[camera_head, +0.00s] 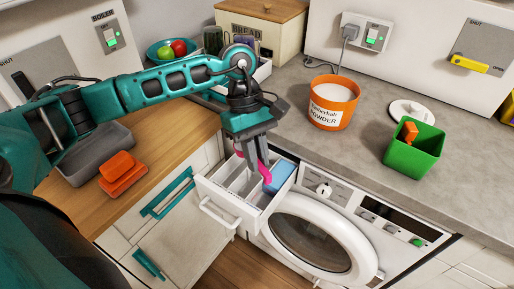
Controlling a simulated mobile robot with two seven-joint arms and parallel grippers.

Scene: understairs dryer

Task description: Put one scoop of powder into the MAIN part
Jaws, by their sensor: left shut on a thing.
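The detergent drawer (212,193) is pulled out of the white washing machine (345,213). It has pale compartments and a blue part (281,176) at its right. I cannot read any MAIN label. My left gripper (254,168) points down over the drawer, shut on a pink thing (266,175) that shows beside its fingers. Whether this is a scoop, and whether it holds powder, I cannot tell. The fingers hide part of the compartments. The orange powder tub (333,104) stands on the counter, with its white top showing. My right gripper is not in view.
A green bin (414,152) with an orange thing inside and a white disc (409,110) stand on the grey counter (470,165). A bread box (262,28) and fruit bowl (172,52) are behind. An orange sponge-like block (122,174) lies on the wooden top at left.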

